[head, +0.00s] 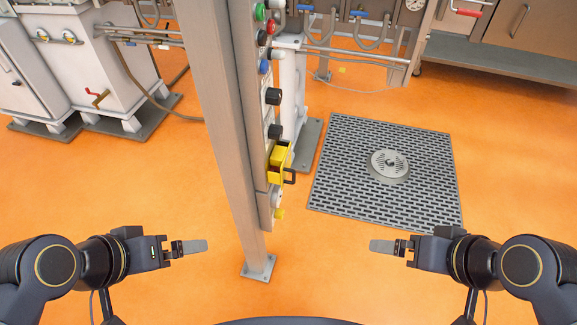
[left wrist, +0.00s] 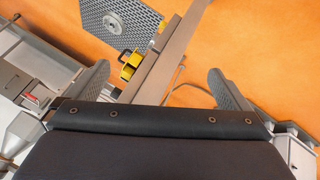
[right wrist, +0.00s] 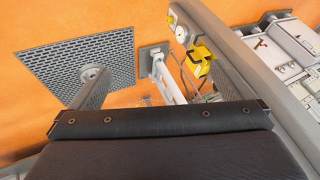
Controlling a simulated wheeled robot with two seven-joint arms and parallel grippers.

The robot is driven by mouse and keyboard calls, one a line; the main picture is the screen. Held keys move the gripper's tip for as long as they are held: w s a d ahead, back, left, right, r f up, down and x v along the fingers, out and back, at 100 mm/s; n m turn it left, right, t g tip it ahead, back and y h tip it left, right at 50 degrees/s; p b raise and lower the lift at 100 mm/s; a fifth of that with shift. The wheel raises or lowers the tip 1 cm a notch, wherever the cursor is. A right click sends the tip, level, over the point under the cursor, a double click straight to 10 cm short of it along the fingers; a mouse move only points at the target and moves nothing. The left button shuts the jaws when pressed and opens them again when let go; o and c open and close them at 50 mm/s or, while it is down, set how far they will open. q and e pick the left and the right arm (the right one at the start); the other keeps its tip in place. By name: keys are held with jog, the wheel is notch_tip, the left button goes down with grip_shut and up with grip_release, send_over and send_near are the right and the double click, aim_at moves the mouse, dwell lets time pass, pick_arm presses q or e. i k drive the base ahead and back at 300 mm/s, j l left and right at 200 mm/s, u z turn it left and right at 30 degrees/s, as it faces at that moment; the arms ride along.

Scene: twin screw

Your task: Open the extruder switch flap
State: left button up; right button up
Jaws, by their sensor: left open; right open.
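The yellow extruder switch flap (head: 279,160) is on the narrow side of the upright control post (head: 224,120), low on a column of buttons and knobs. A dark handle-like piece sticks out at its right. I cannot tell whether the flap is up or down. The yellow unit also shows in the left wrist view (left wrist: 130,66) and the right wrist view (right wrist: 200,62). My left gripper (head: 195,247) is open and empty, left of the post and below the flap. My right gripper (head: 382,246) is open and empty, to the right of and below the flap.
Above the flap are black knobs (head: 273,97) and green, red and blue buttons (head: 262,12). The post stands on a base plate (head: 258,267). A floor grate (head: 350,165) with a round drain lies to the right. White machine cabinets (head: 118,65) stand at left.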

aim_at(280, 156)
jog(key=z, duration=1.1)
jog(key=k+j+z, duration=0.1)
jog(key=j+z, duration=0.15)
jog(key=k+j+z, duration=0.2)
jog(key=i+j, duration=0.2)
